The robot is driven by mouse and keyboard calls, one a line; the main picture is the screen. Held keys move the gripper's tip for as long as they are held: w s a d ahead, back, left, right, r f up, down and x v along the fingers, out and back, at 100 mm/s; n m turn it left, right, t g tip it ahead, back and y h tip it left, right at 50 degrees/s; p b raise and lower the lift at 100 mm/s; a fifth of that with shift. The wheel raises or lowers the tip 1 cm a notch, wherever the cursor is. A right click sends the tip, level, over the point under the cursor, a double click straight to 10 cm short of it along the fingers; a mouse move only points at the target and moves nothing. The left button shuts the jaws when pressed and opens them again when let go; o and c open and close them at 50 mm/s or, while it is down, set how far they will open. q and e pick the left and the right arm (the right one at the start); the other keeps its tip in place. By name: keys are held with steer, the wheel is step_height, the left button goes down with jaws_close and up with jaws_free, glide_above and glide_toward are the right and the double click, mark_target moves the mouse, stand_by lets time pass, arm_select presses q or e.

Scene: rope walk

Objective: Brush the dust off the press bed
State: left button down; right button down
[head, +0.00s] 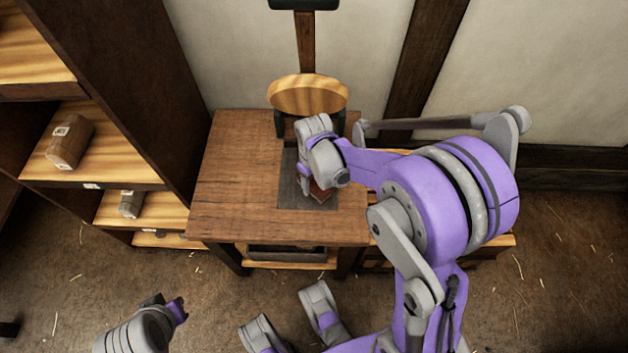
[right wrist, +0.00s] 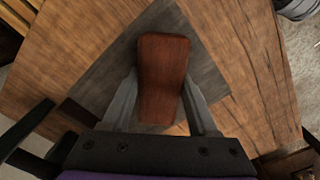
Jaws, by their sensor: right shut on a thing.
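The press bed (head: 291,192) is a dark grey plate on the wooden table, below the round wooden disc of the press (head: 307,95). In the right wrist view the bed (right wrist: 105,72) lies under and around my fingers. My right gripper (head: 314,184) is over the bed, shut on a reddish-brown wooden block, likely the brush (right wrist: 163,70). Its reddish end also shows in the head view (head: 321,194). Bristles are hidden, and I cannot tell whether it touches the bed. I cannot make out dust on the bed.
Bare wooden tabletop (head: 232,175) lies left of the bed. Dark metal supports flank the disc. A shelf unit (head: 130,95) with wrapped bundles (head: 70,142) stands at left. A dark tray (head: 287,252) sits under the table. Straw bits litter the floor.

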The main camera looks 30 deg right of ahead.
steer(key=shift+f, duration=0.25)
steer(key=shift+w, duration=0.1)
steer(key=shift+w+d+r, duration=0.1)
steer(key=shift+w+d, duration=0.45)
steer(key=shift+w, duration=0.3)
steer(key=shift+w+d+r, duration=0.1)
steer(key=shift+w+d, duration=0.4)
steer(key=shift+w, duration=0.3)
steer(key=shift+w+a+f+b, duration=0.2)
steer(key=shift+w+a+b, duration=0.15)
steer(key=shift+a, duration=0.4)
steer(key=shift+s+a+r, duration=0.1)
steer(key=shift+s+a, duration=0.45)
steer(key=shift+s, duration=0.3)
steer(key=shift+s+a, duration=0.5)
steer(key=shift+s, duration=0.3)
steer(key=shift+w+a, duration=0.45)
steer(key=shift+a, duration=0.3)
steer(key=shift+w+d, duration=0.55)
steer(key=shift+w, duration=0.35)
steer(key=shift+w+d, duration=0.55)
steer(key=shift+w, duration=0.3)
